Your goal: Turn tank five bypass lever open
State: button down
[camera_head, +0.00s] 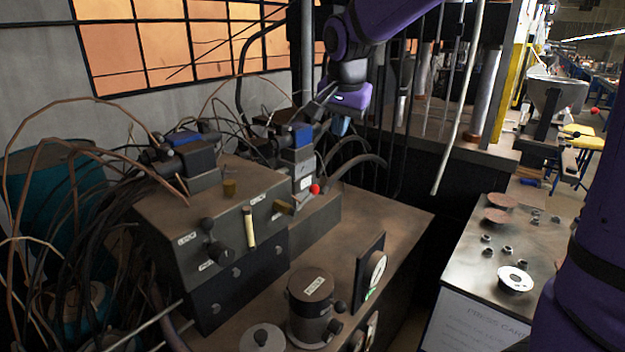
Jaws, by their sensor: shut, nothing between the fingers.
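A grey valve block (160,215) stands on the bench at the left with small white labels too small to read. On its front are a black-knobbed lever (212,240) and a cream upright handle (249,228). A lever with a red ball (315,189) sticks out at the right of the smaller valve unit (298,160) behind. I cannot tell which one is the tank five bypass lever. My gripper (333,112) hangs above and right of that rear unit, shut and empty. Its fingertips are small and partly unclear against the dark background.
Hoses and copper wires crowd the left and rear. A separate table (470,265) at the right carries reddish discs (502,200), a white-faced disc (515,279) and several nuts.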

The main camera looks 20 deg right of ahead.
aim_at(316, 185)
jog(key=w+a+f+m, duration=0.25)
jog(key=w+f, duration=0.25)
jog(key=w, duration=0.4)
jog(key=x, duration=0.9)
jog(key=s+x, duration=0.1)
jog(key=x, duration=0.4)
jog(key=shift+f, duration=0.15)
jog(key=shift+d, duration=0.1)
jog(key=shift+w+d+f+g+y, duration=0.25)
jog(key=shift+f+g+y, duration=0.15)
jog(key=shift+g, duration=0.1)
jog(key=shift+w+d+f+m+g+y, duration=0.15)
jog(key=shift+d+f+g+y, duration=0.15)
jog(key=shift+f+y, duration=0.2)
jog(key=shift+w+d+f+m+g+y, duration=0.1)
jog(key=shift+w+d+f+g+y, duration=0.1)
jog(key=shift+f+g+y, duration=0.25)
jog(key=shift+d+f+y, duration=0.15)
jog(key=shift+f+y, duration=0.1)
jog(key=shift+f, duration=0.35)
